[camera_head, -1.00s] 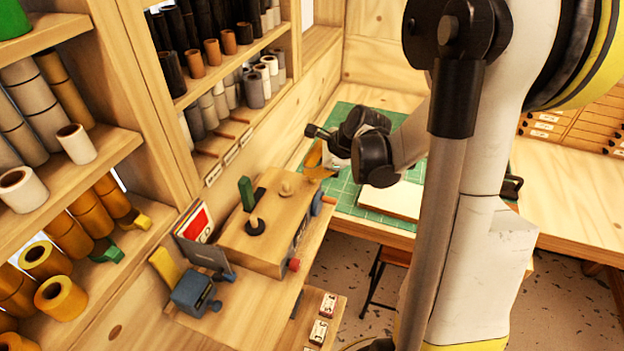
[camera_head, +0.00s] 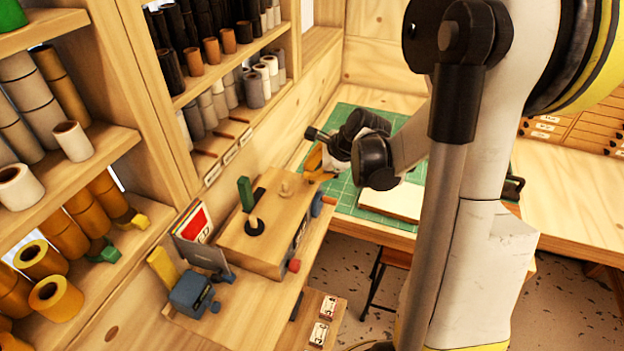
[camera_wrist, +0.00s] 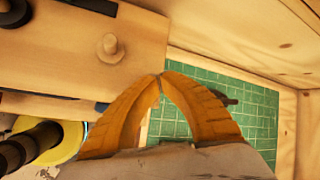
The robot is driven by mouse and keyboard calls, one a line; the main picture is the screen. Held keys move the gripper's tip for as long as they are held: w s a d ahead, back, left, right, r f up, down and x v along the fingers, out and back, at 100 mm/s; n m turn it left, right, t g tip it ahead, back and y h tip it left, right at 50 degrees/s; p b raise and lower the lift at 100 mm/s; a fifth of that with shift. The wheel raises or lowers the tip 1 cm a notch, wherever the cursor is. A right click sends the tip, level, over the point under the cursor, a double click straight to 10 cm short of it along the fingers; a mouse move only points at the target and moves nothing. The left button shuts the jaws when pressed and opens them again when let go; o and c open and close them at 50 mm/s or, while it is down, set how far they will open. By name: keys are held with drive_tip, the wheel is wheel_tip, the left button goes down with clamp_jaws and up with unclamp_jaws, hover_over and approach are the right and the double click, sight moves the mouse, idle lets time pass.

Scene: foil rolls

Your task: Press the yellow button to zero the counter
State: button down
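My gripper (camera_head: 314,160) has orange fingers and hovers by the far end of the wooden machine (camera_head: 265,236) in the head view. In the wrist view the fingertips of my gripper (camera_wrist: 160,76) meet, with nothing seen between them. The wooden machine (camera_wrist: 110,62) is at upper left there, with a round peg on top. A small blue-grey device (camera_head: 190,293), perhaps the counter, sits on the bench at the near end of the machine. A yellow piece (camera_head: 163,268) stands behind it; I cannot tell whether it is a button. No clear yellow button shows in the wrist view.
The machine carries a green upright handle (camera_head: 245,193), a red knob (camera_head: 293,265) and a blue wheel (camera_head: 316,204). A red-and-white card (camera_head: 194,224) stands behind the blue-grey device. Shelves of rolls line the left. A green mat (camera_head: 345,193) lies beyond the machine.

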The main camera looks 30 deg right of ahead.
drive_tip(key=shift+f, duration=0.25)
idle(0.4)
drive_tip(key=shift+r+p, duration=0.45)
drive_tip(key=shift+r, duration=0.5)
drive_tip(key=shift+r+p, duration=1.85)
drive_tip(key=shift+r, duration=0.7)
drive_tip(key=shift+f, duration=0.1)
